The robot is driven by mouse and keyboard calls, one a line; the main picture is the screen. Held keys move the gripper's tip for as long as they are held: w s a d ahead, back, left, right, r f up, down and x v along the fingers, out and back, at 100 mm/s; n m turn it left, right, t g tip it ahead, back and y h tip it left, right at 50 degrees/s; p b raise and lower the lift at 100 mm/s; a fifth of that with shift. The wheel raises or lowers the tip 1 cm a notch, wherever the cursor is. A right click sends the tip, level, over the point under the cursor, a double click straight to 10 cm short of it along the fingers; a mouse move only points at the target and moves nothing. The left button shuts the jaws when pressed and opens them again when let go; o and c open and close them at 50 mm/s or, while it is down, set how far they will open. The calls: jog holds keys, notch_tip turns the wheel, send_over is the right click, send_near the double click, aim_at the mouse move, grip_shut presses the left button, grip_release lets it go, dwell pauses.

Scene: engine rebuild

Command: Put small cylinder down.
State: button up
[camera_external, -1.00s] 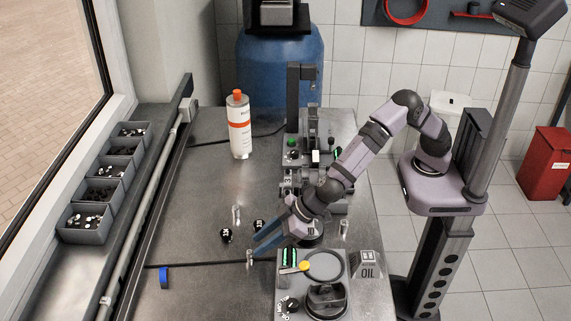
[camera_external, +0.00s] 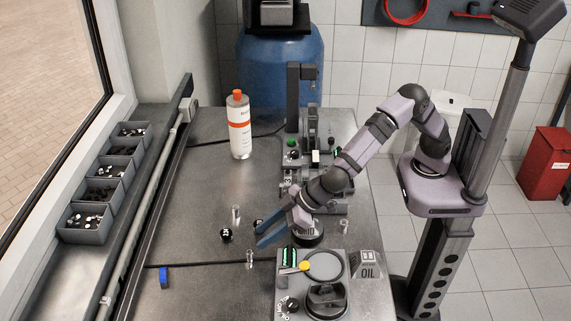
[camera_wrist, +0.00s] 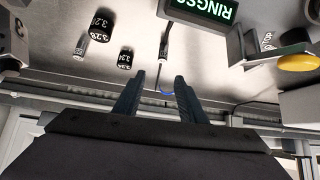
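A small slim metallic cylinder (camera_external: 250,258) stands upright on the metal bench, left of the green-lit display. It also shows in the wrist view (camera_wrist: 163,45), beyond my fingertips and apart from them. My gripper (camera_external: 258,239) is just behind and above it in the external view. In the wrist view my gripper (camera_wrist: 157,78) has its two dark blue fingers spread with nothing between them. A similar slim cylinder (camera_external: 236,215) stands farther back, and another (camera_external: 344,228) stands at the right.
Two black numbered cylinders (camera_external: 226,234) (camera_external: 258,224) stand close to my fingers. The green "RINGS" display (camera_wrist: 207,8) and fixture with a yellow button (camera_external: 304,266) are to the right. Bench is clear between bottle (camera_external: 239,125) and cylinders.

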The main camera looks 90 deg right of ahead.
notch_tip(320, 180, up, 3)
jog(key=m+g+y+p, duration=0.2)
jog(key=m+y, duration=0.3)
jog(key=m, duration=2.4)
send_near(251, 251)
jog(key=x, duration=0.3)
jog(key=shift+w, duration=0.35)
jog(key=shift+s+p+x, duration=0.1)
jog(key=shift+p+x, duration=0.4)
jog(key=shift+x, duration=1.35)
jog(key=shift+s+p+x, duration=0.15)
jog(key=shift+p+x, duration=0.3)
jog(key=shift+x, duration=1.35)
